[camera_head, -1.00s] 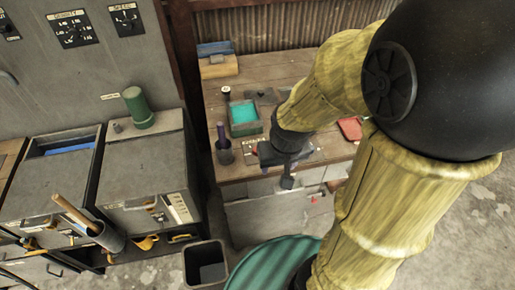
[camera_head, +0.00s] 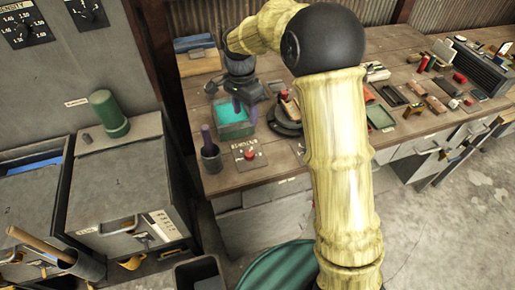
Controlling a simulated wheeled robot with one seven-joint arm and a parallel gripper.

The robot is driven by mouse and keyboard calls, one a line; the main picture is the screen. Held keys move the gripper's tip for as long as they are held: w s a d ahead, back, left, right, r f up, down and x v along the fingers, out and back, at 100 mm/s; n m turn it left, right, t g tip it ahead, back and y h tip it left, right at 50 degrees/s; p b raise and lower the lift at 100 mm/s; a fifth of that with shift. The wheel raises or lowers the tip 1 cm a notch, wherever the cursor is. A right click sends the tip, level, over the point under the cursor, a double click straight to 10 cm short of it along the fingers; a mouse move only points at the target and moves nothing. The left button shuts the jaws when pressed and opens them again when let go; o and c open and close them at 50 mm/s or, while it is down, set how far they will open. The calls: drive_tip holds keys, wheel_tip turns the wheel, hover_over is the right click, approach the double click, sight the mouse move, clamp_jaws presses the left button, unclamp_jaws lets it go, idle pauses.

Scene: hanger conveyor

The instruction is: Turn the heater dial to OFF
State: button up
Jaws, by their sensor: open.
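A small plate with a red knob (camera_head: 249,153) lies on the near left part of the workbench, with a small label beside it. It appears to be the heater dial, but the lettering and its setting are too small to read. My gripper (camera_head: 236,98) is open and empty, pointing down over the teal-filled tray (camera_head: 234,131), behind and a little left of the knob. It is apart from the knob. The fingertips are dark and partly lost against the tray.
A dark cup (camera_head: 211,158) with a purple-handled tool stands left of the knob. A round dark stand (camera_head: 287,117) with a red-topped piece is behind right. The workbench (camera_head: 300,150) is cluttered at right. A grey cabinet (camera_head: 105,190) with a green cylinder (camera_head: 108,113) stands at left.

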sight(250, 152)
drive_tip(key=shift+d+r, duration=0.1)
drive_tip(key=f+p, duration=0.1)
drive_tip(key=f, duration=0.4)
drive_tip(key=f+p, duration=0.1)
drive_tip(key=f, duration=0.5)
drive_tip(key=f+p, duration=0.1)
drive_tip(key=f, duration=0.5)
drive_tip(key=shift+s+d+f, duration=0.2)
drive_tip(key=shift+s+d, duration=0.1)
drive_tip(key=shift+s, duration=0.1)
drive_tip(key=c, duration=0.9)
drive_tip(key=shift+d, duration=0.15)
drive_tip(key=shift+c, duration=0.4)
